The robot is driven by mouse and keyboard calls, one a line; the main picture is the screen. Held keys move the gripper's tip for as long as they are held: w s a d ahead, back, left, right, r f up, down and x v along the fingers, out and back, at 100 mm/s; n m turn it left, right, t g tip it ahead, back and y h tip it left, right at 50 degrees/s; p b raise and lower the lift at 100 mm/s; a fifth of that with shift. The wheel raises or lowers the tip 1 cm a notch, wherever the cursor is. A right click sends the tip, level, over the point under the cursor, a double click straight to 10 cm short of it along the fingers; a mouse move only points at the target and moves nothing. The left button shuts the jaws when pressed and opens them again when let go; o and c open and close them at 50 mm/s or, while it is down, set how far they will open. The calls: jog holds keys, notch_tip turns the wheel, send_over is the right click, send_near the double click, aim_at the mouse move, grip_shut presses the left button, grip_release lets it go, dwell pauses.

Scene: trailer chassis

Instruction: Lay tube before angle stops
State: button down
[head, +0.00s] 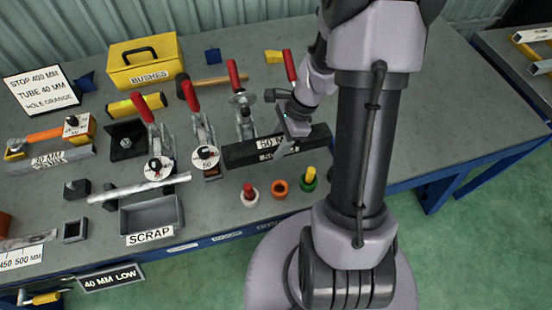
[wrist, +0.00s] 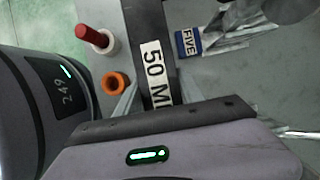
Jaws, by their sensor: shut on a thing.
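In the wrist view the tube (wrist: 145,22) runs up from under my gripper body. I cannot tell whether it touches the bench. A black angle-shaped block (head: 127,141) stands left of the clamps. A sign (head: 42,91) reads stop 400 mm, tube 40 mm, hole orange.
Red-handled toggle clamps (head: 203,135) stand behind and left of the tube. White, orange (head: 280,188) and green rings sit near the front edge. A scrap tray (head: 152,214), silvery bar (head: 140,188) and 30 MM tube (head: 50,160) lie left. Bench right of my arm is clear.

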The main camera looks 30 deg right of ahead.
aim_at(277, 162)
notch_tip(277, 162, down, 6)
jog(key=shift+f+b, duration=0.1)
jog(key=shift+b, duration=1.05)
jog(key=shift+f, duration=0.1)
jog(key=c, duration=0.7)
grip_release()
